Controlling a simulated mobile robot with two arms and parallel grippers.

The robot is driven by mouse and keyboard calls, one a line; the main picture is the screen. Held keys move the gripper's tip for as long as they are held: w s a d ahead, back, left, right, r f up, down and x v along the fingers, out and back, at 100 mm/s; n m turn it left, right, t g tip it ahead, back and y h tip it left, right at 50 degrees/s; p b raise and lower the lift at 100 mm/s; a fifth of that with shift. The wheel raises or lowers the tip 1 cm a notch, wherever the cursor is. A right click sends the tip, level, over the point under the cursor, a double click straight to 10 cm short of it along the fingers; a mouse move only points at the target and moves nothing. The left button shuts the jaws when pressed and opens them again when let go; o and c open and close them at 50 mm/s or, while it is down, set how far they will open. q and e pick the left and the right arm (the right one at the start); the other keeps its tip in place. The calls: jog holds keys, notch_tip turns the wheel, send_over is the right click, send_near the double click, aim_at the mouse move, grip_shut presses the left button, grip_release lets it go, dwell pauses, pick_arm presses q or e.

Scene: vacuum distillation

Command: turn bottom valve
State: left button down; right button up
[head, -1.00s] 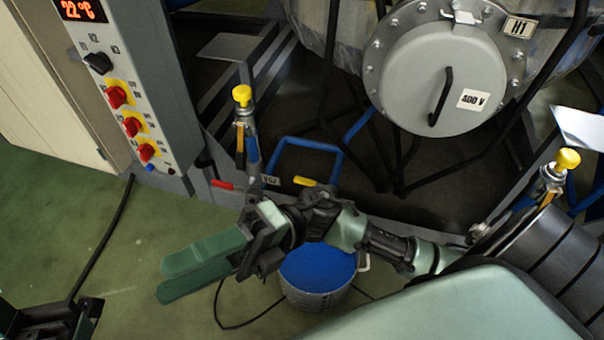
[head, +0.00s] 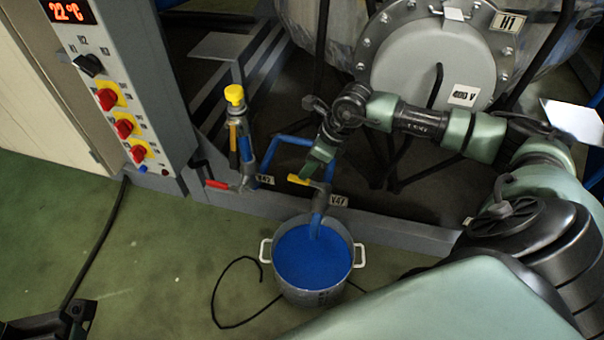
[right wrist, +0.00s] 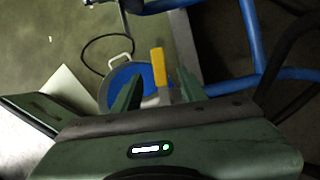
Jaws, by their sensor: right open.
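The bottom valve has a yellow lever handle (head: 299,179) on a pipe above the pot, beside a tag. My right gripper (head: 316,165) is at this handle, pointing down. In the right wrist view its open fingers (right wrist: 158,80) stand on either side of the yellow handle (right wrist: 157,62); I cannot tell whether they touch it. A second valve with a red lever (head: 217,184) is to the left. Only a dark part of my left gripper (head: 48,325) shows at the lower left corner, with its fingers out of view.
A metal pot (head: 308,297) with blue contents stands on the floor below the yellow valve. A control cabinet (head: 150,95) with red knobs is at left. Blue pipes and a grey frame surround the valves.

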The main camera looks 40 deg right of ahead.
aim_at(306, 182)
jog(key=b+x, duration=0.1)
jog(key=x, duration=0.4)
grip_shut()
jog(key=shift+a, duration=0.1)
dwell(1.3)
